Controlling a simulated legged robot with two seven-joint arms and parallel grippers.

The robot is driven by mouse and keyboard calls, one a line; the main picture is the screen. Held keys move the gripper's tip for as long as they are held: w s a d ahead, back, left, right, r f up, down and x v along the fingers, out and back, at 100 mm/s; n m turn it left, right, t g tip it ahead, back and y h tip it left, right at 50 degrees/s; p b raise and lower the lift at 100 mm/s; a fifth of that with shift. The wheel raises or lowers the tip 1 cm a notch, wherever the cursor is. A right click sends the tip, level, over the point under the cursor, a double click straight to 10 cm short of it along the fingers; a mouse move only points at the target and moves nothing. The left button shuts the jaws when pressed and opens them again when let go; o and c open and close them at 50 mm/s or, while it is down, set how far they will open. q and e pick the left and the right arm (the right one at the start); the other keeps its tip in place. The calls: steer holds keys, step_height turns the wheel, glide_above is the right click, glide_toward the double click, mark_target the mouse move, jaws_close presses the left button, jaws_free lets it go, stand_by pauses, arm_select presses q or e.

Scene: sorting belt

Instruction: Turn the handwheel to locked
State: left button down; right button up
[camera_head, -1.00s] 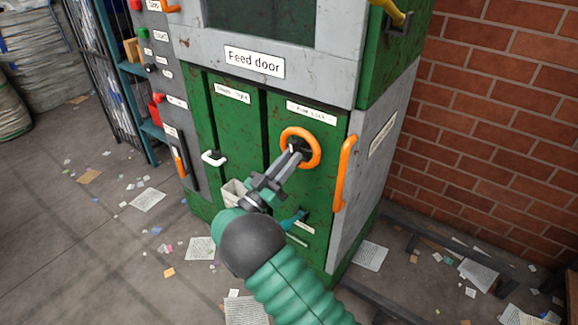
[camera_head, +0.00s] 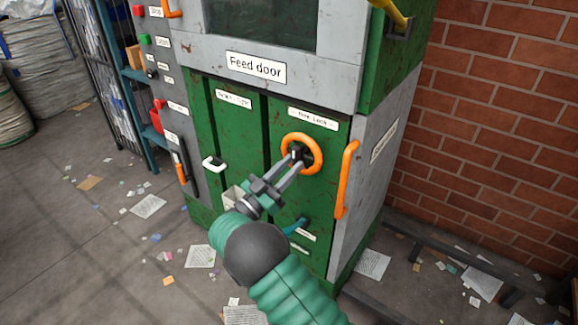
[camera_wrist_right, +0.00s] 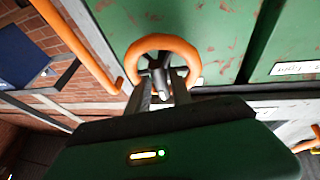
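The orange handwheel (camera_head: 317,152) is mounted on the green door panel below a label that is too small to read surely. It also shows in the right wrist view (camera_wrist_right: 193,58), with a dark hub and spokes (camera_wrist_right: 158,76) in its middle. My right gripper (camera_head: 295,160) reaches to the wheel. Its two fingers are apart, with their tips at the ring's lower inner part, one on each side of the hub in the wrist view (camera_wrist_right: 159,90). I cannot tell whether they touch the hub or spokes. My left gripper is not in view.
An orange upright handle (camera_head: 347,180) stands right of the wheel, and a white handle (camera_head: 214,163) left of it. A teal lever (camera_head: 296,226) sits below. A brick wall (camera_head: 500,130) is at right. Paper scraps litter the floor.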

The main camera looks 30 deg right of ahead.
steer(key=shift+o, duration=1.2)
steer(key=shift+w+d, duration=0.1)
steer(key=shift+r, duration=0.1)
steer(key=p+v, duration=0.2)
steer(key=v, duration=1.5)
steer(key=shift+d, duration=0.1)
